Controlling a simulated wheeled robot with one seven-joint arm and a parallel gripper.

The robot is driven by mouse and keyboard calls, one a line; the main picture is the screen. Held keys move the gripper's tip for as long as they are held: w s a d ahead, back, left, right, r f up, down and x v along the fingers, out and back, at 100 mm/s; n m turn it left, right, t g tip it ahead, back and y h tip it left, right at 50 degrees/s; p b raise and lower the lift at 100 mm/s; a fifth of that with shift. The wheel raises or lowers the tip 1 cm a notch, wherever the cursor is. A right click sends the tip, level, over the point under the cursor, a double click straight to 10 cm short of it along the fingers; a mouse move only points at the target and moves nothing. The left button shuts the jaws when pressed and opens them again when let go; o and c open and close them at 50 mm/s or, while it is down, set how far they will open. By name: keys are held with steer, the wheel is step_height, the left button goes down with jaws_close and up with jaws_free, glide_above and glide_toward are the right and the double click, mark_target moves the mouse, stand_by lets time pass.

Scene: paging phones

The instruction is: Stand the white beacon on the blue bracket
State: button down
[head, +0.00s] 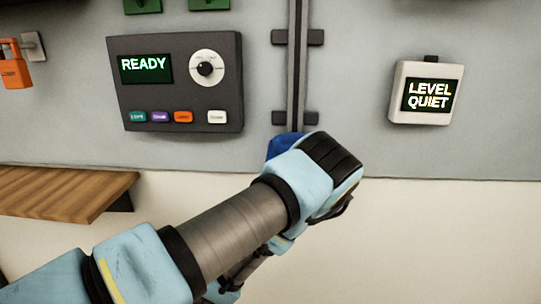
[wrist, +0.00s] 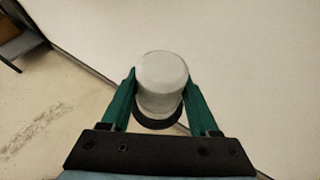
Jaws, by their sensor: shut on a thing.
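The white beacon (wrist: 163,72) is a pale cylinder with a rounded top and a dark base, seen from above in the wrist view. My gripper (wrist: 161,88) is shut on it, with one green finger on each side. In the head view my arm hides the fingers and the beacon. A dark blue piece (head: 283,146), likely the blue bracket, shows just behind my wrist at the foot of the vertical wall rail. Most of it is hidden by my arm. The gap between beacon and bracket cannot be judged.
A dark panel (head: 188,95) reading READY, with a dial and several buttons, hangs left of the rail (head: 297,70). A white box (head: 426,106) reading LEVEL QUIET hangs on the right. A wooden shelf (head: 65,190) juts out at lower left. The lower right wall is clear.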

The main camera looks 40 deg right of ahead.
steer(key=s+d+r+m+g+h+b, duration=0.15)
steer(key=d+r+m+h, duration=0.25)
steer(key=d+r, duration=0.5)
steer(key=s+d+r+m+g+h+b, duration=0.1)
steer(key=d+r+m+g+h, duration=0.3)
steer(key=r, duration=0.8)
steer(key=s+a+r+m+g+h+b, duration=0.1)
steer(key=s+a+r+m+g+b, duration=0.2)
steer(key=r, duration=0.8)
steer(key=s+a+r+m+g+h+b, duration=0.1)
steer(key=s+r+m+g, duration=0.4)
steer(key=r, duration=0.6)
steer(key=d+p, duration=0.1)
steer(key=d, duration=0.5)
steer(key=d+t+p, duration=0.1)
steer(key=d+p, duration=0.1)
steer(key=d, duration=0.4)
steer(key=d+n+t+p, duration=0.1)
steer(key=d+p, duration=0.1)
steer(key=d, duration=0.4)
steer(key=shift+w+d+t, duration=0.1)
steer(key=shift+w+t, duration=0.15)
steer(key=shift+w, duration=0.05)
step_height(320, 180, down, 4)
steer(key=shift+r, duration=0.25)
steer(key=shift+c, duration=0.6)
jaws_free()
